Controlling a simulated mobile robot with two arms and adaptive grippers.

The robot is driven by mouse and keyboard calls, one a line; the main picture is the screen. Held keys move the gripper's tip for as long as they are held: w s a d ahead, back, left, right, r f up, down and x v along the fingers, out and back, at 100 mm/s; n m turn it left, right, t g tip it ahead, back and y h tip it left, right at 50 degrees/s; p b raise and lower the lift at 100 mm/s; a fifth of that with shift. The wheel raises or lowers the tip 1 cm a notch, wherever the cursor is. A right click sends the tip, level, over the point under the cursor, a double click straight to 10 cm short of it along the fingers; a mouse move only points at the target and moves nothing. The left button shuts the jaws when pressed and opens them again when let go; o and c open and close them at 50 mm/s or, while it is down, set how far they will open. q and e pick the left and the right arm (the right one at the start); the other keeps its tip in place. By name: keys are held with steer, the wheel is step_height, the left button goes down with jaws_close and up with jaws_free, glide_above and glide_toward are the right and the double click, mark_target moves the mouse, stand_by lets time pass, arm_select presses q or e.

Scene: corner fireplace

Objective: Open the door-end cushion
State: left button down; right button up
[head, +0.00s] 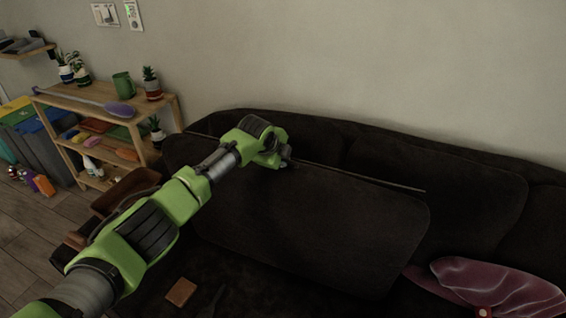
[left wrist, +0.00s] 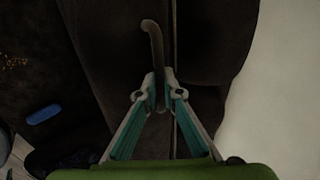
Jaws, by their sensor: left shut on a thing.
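The door-end cushion (head: 320,225) is a dark brown sofa back cushion below and in front of my left gripper (head: 284,160). A thin lighter line runs along its top edge. In the left wrist view, my left gripper (left wrist: 161,88) is shut on a curved dark strip (left wrist: 152,40) at the cushion's edge. A narrow seam or gap runs beside the strip. I cannot tell how far the cushion is open. My right gripper is not in view.
A wooden shelf (head: 165,105) and bins (head: 45,140) stand left. A blue object (left wrist: 43,114) lies on the dark fabric.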

arm_select(q)
steer(key=c, duration=2.5)
jaws_free()
steer(key=shift+r, duration=0.1)
steer(key=v, duration=1.2)
